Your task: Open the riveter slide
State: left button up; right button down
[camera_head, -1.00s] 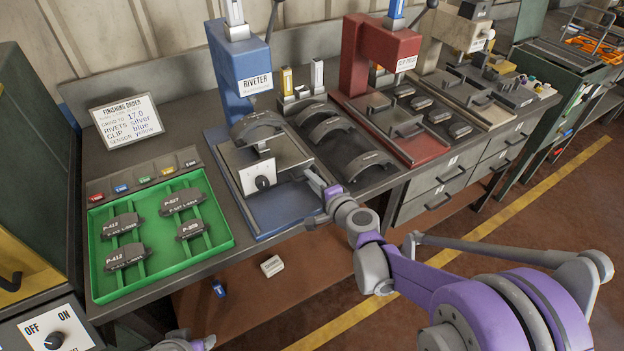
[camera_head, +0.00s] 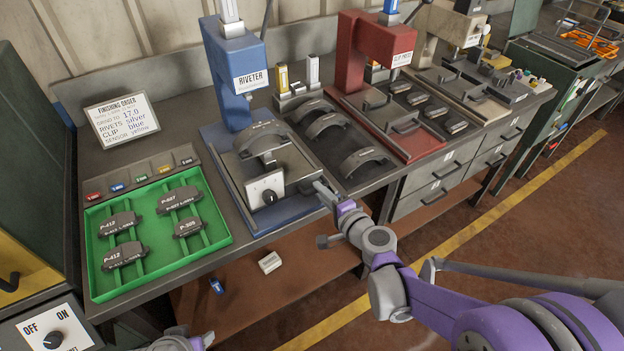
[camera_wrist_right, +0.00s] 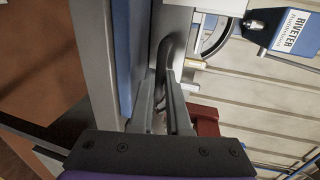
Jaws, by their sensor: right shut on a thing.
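The blue riveter (camera_head: 232,70) stands on the bench with its label facing front. Its grey slide (camera_head: 228,164) sits on the blue base under the head, partly drawn out to the front. A dark curved brake shoe (camera_head: 262,138) rests on the slide, and a white panel with a black knob (camera_head: 268,197) is on its front. My right gripper (camera_head: 319,187) is at the slide's front right corner. In the right wrist view my right gripper (camera_wrist_right: 166,85) is shut on the slide's dark handle (camera_wrist_right: 167,55). The fingers partly hide the handle.
A green tray (camera_head: 226,237) with several brake pads lies left of the riveter. Several curved shoes (camera_head: 360,160) lie on a dark mat to the right, beside the red clip press (camera_head: 372,50). A small white box (camera_head: 270,262) lies on the lower shelf.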

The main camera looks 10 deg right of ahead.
jog(key=f+v, duration=0.2)
jog(key=v, duration=0.8)
jog(key=shift+s, duration=0.3)
jog(key=shift+d, duration=0.1)
jog(key=c, duration=1.2)
grip_release()
jog(key=p+v, duration=0.2)
jog(key=v, duration=0.8)
jog(key=shift+s+d+r, duration=0.1)
jog(key=shift+s, duration=0.25)
